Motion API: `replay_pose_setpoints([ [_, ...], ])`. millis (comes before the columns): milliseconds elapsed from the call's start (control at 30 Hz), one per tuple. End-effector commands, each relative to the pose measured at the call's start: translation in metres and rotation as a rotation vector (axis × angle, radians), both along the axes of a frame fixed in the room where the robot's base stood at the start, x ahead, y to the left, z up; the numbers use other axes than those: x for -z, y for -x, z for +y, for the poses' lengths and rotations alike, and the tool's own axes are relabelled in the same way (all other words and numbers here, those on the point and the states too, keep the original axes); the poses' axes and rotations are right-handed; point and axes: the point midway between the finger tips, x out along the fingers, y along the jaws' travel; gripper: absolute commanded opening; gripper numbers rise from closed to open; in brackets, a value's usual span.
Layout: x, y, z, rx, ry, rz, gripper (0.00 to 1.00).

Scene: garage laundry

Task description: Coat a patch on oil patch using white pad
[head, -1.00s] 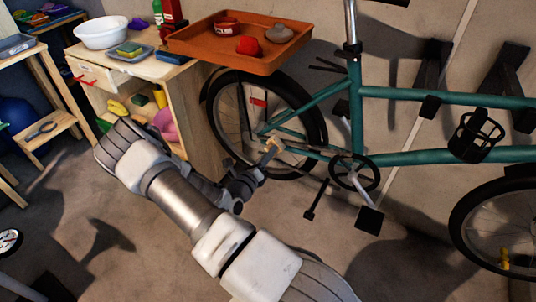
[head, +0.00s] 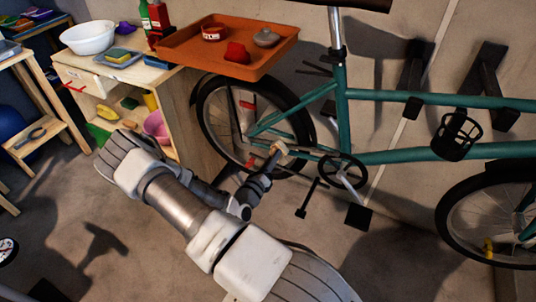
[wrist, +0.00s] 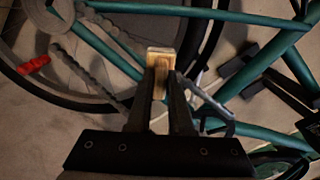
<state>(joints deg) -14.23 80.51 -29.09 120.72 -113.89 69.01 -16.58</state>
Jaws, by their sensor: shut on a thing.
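My gripper (head: 272,158) is shut on a small pale cream-and-tan block, which looks like the white pad (head: 281,148). In the wrist view the pad (wrist: 160,58) stands out between the fingertips of my gripper (wrist: 163,85). It appears in front of the lower rear frame of the teal bicycle (head: 345,120), between the rear wheel and the crank; I cannot tell whether it touches the bicycle. I cannot make out an oil patch in either view.
An orange tray (head: 195,62) with a red tin, a red object and a grey object juts above the rear wheel. A wooden cabinet (head: 176,84) stands at left. The crank and pedal (head: 358,216) stick out right of my gripper. The floor in front is open.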

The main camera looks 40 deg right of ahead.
Motion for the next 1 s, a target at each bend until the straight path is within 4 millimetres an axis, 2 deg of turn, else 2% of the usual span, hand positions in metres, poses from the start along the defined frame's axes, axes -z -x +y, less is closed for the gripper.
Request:
replay_pose_setpoints([
  [1000,-0.015,0.049,-0.024,0.005,0.004,0.001,0.0],
])
